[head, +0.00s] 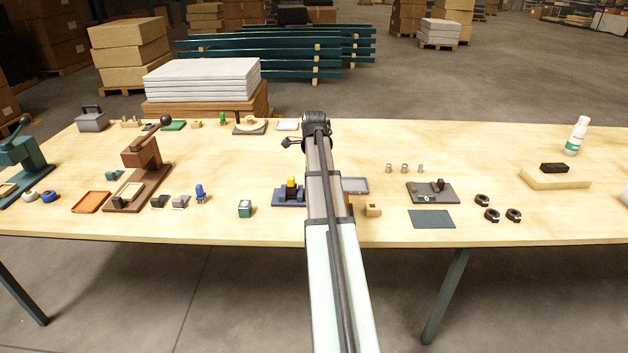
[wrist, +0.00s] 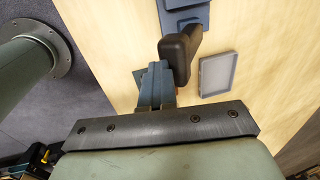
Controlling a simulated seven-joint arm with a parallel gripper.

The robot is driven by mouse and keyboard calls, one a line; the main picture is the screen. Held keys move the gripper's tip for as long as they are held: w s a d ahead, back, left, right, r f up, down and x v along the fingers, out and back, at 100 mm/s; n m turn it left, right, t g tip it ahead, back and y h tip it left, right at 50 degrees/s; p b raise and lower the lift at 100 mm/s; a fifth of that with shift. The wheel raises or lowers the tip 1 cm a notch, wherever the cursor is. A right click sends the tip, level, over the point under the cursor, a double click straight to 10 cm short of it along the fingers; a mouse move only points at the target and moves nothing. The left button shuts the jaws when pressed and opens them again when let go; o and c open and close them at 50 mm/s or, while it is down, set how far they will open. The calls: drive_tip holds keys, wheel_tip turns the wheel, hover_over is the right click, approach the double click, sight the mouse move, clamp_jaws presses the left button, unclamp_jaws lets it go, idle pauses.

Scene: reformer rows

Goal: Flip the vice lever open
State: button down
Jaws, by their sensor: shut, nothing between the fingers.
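The vice (head: 289,197) sits on the table just left of my arm in the head view, with a blue base, dark jaws and a yellow piece in it. In the wrist view, part of a blue base (wrist: 186,17) shows at the top edge. A thick black lever (wrist: 176,55) stands out below it toward the camera. My gripper (wrist: 155,72) is shut and empty. Its blue-grey fingers are beside the lever's near end, on its left; I cannot tell whether they touch. In the head view my arm hides the fingers and lever.
A grey tray (wrist: 217,74) lies right of the lever; it also shows in the head view (head: 355,186). Bare table lies behind the vice.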

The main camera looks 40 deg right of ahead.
drive_tip(key=w+d+r, duration=0.1)
drive_tip(key=w+d, duration=0.1)
drive_tip(key=d, duration=0.1)
drive_tip(key=w+d+r, duration=0.1)
drive_tip(key=w, duration=0.1)
drive_tip(key=shift+w+d+r, duration=0.1)
drive_tip(key=shift+d+r, duration=0.05)
drive_tip(key=shift+r, duration=0.15)
drive_tip(key=w+d, duration=0.4)
drive_tip(key=shift+f, duration=0.1)
drive_tip(key=shift+r, duration=0.25)
drive_tip(key=shift+r, duration=0.6)
drive_tip(key=shift+a, duration=0.1)
